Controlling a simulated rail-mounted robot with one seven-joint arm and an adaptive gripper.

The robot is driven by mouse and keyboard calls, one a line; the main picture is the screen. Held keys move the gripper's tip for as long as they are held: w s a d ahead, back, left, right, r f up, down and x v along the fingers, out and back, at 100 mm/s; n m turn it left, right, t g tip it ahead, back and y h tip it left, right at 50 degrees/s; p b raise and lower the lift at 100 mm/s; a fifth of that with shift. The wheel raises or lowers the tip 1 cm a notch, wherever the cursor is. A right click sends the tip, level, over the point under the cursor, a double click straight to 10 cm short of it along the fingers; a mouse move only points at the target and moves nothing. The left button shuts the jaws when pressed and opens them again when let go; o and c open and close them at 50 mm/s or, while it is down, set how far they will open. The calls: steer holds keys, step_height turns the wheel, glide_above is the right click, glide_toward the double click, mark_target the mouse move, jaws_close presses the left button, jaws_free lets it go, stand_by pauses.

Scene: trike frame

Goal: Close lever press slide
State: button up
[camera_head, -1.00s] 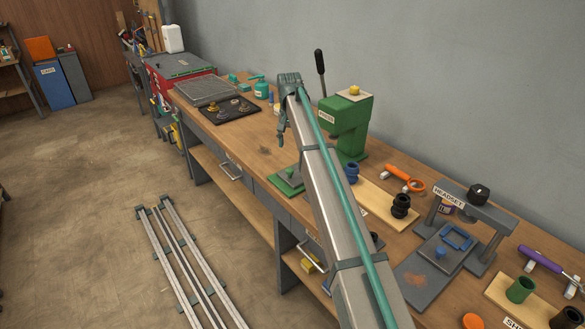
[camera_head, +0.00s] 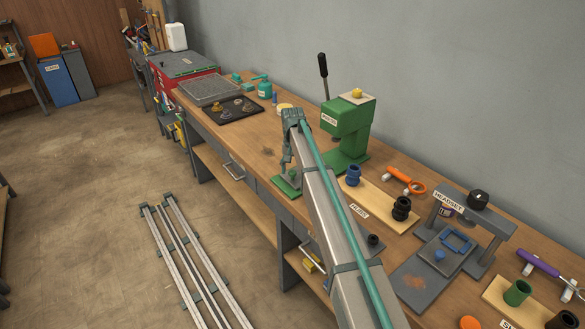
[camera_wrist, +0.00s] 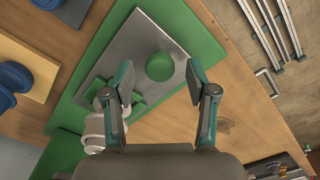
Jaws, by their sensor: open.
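The green lever press (camera_head: 349,125) stands on the bench near the wall, its black lever (camera_head: 323,74) pointing up. Its green base (camera_head: 287,188) reaches toward the bench's front edge. In the wrist view, the grey slide plate (camera_wrist: 128,57) lies on the green base (camera_wrist: 68,113) and carries a round green knob (camera_wrist: 160,66). My gripper (camera_wrist: 160,78) is open and empty, with the knob showing between its two fingers. In the head view my gripper (camera_head: 287,160) hangs over the front of the base. The exact height above the knob cannot be told.
A wooden board with blue and black parts (camera_head: 378,196) lies right of the press, with a grey headset fixture (camera_head: 470,222) beyond it. A dark tray (camera_head: 228,110) lies left. Bare bench (camera_head: 240,145) lies between the tray and the press.

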steer(key=shift+f, duration=0.25)
jaws_close()
